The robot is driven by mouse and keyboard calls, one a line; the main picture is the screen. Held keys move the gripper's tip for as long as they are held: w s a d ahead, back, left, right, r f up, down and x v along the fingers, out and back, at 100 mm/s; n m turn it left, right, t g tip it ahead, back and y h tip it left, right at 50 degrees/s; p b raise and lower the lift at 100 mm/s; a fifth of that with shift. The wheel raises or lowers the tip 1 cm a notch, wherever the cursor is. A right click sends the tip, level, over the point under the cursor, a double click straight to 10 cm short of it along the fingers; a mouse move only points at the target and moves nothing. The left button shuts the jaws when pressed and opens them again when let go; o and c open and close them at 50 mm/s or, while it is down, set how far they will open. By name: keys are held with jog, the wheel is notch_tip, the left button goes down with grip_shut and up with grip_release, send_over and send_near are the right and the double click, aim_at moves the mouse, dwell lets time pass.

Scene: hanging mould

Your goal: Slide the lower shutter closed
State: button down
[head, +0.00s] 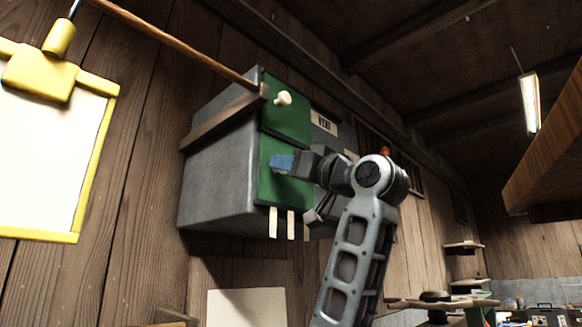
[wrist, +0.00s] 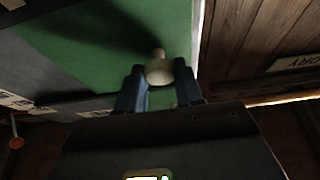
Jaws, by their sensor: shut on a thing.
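A grey box on the wooden wall carries two green panels, one above the other, in the head view. The upper shutter (head: 287,122) has a cream knob (head: 283,98). The lower shutter (head: 275,192) is partly hidden by my gripper (head: 284,163), which reaches in from the right. In the wrist view, the blue fingers of my gripper (wrist: 160,90) are on both sides of a pale round knob (wrist: 158,68) and shut on it. The green panel (wrist: 85,50) lies behind that knob. The lower knob is hidden in the head view.
The grey box (head: 215,185) has a ledge and a wooden rod (head: 180,42) at its upper left. Pale strips (head: 274,222) hang below the lower shutter. A label (head: 324,121) is at the right. A yellow clipboard (head: 73,180) hangs at far left.

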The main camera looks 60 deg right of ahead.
jog(key=c, duration=0.8)
grip_release()
jog(key=shift+w+a, duration=0.1)
jog(key=shift+a, duration=0.2)
jog(key=b+v, duration=0.2)
jog(key=v, duration=0.6)
jog(key=shift+d, duration=0.1)
jog(key=shift+w, duration=0.1)
